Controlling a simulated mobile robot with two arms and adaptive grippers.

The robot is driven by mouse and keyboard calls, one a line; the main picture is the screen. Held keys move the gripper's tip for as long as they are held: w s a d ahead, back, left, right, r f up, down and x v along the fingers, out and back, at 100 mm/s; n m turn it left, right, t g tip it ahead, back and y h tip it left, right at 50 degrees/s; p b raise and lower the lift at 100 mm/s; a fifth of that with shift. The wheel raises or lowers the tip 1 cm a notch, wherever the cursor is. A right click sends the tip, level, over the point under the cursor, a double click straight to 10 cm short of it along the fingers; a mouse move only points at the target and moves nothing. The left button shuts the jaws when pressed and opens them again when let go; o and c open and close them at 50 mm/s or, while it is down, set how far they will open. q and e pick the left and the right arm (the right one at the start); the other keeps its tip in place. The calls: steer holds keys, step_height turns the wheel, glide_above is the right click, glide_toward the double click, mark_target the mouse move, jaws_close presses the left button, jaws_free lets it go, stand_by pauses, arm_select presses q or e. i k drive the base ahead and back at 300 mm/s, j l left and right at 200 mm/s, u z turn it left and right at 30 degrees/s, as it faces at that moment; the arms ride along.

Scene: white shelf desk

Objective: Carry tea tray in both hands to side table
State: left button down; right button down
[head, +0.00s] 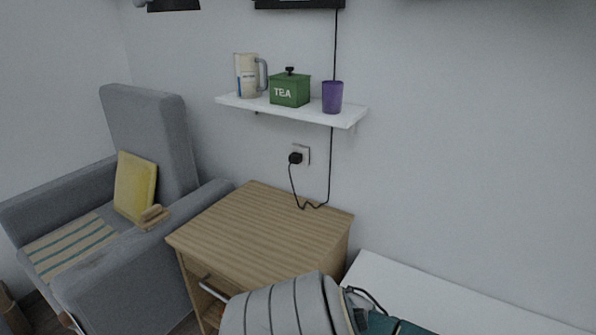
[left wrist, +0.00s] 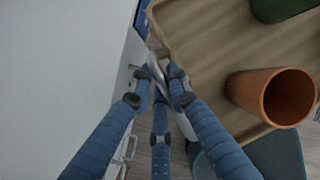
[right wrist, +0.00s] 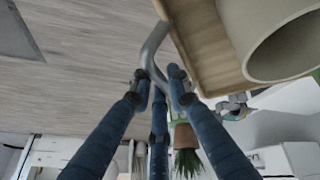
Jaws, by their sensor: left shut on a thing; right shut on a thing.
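The wooden tea tray (left wrist: 205,45) shows in the left wrist view with an orange-brown cup (left wrist: 250,92) and part of a dark green object (left wrist: 280,8) on it. My left gripper (left wrist: 163,74) has its blue fingers shut on the metal handle at the tray's edge. In the right wrist view the tray's rim (right wrist: 200,55) carries a large cream vessel (right wrist: 250,35). My right gripper (right wrist: 160,76) is shut on the curved metal handle (right wrist: 152,48) there. The wooden side table (head: 260,230) has a bare top in the head view. The tray is not clearly visible there.
A grey armchair (head: 150,110) with a yellow cushion (head: 135,187) stands left of the side table. A white surface (head: 430,285) lies to its right. A wall shelf (head: 300,111) above holds a jug (head: 246,76), green tea box (head: 290,90) and purple cup (head: 332,97).

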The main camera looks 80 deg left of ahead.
mark_target(263, 227)
steer(key=k+z, duration=0.4)
steer(key=k, duration=0.75)
steer(key=k+u, duration=0.3)
steer(key=k+j+u, duration=0.25)
steer(key=l+u, duration=0.1)
steer(key=u, duration=1.2)
steer(key=k+j, duration=0.05)
